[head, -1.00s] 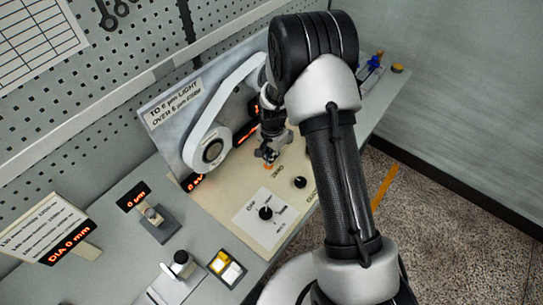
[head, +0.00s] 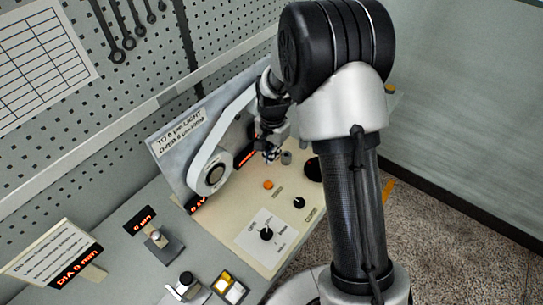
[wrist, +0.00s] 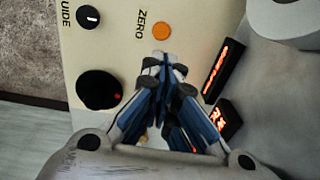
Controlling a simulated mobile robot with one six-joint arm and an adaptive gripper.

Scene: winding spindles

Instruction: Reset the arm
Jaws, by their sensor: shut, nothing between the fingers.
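My gripper (head: 270,154) is above the cream control panel (head: 229,231), near the white tape reel (head: 214,175). In the wrist view my gripper (wrist: 162,58) has its blue and grey fingers together, with nothing between them. The orange button (wrist: 162,31) marked ZERO lies just beyond the fingertips in that view. In the head view the orange button (head: 268,185) shows clear of the gripper, on the panel below it. My arm covers the right part of the bench.
Black knobs (head: 267,234) stand on the panel. A small block with a post (head: 157,240), a sign reading DIA 0 mm (head: 72,265) and a tray with yellow and white parts (head: 229,288) sit at the left and front. A pegboard wall (head: 140,60) rises behind.

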